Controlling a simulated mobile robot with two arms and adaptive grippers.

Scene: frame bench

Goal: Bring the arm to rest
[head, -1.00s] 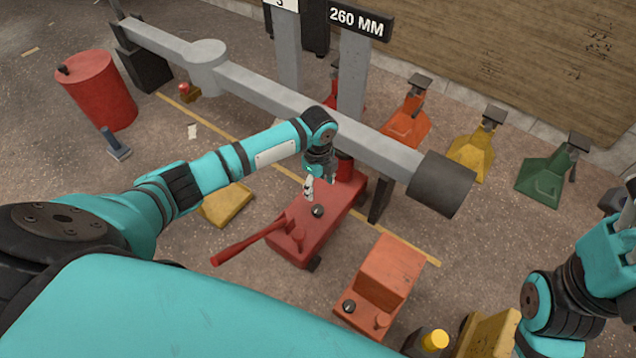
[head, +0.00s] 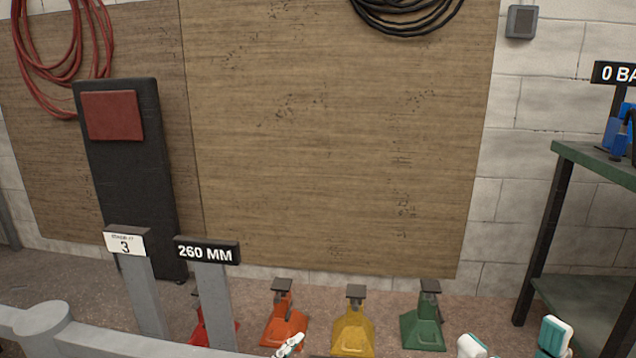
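My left gripper (head: 289,346) shows only as small pale fingertips at the bottom edge of the head view, in front of the orange stand. Its arm is out of frame, and I cannot tell whether its fingers are apart. My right gripper (head: 513,341) shows at the bottom right as two white and teal fingertips, wide apart with nothing between them. It is in front of the floor between the green stand and the green bench.
Red (head: 213,330), orange (head: 284,328), yellow (head: 353,330) and green (head: 422,330) stands line the wall. A grey beam (head: 110,343) crosses the lower left, near the "260 MM" sign (head: 207,251). A green bench (head: 598,165) stands at right.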

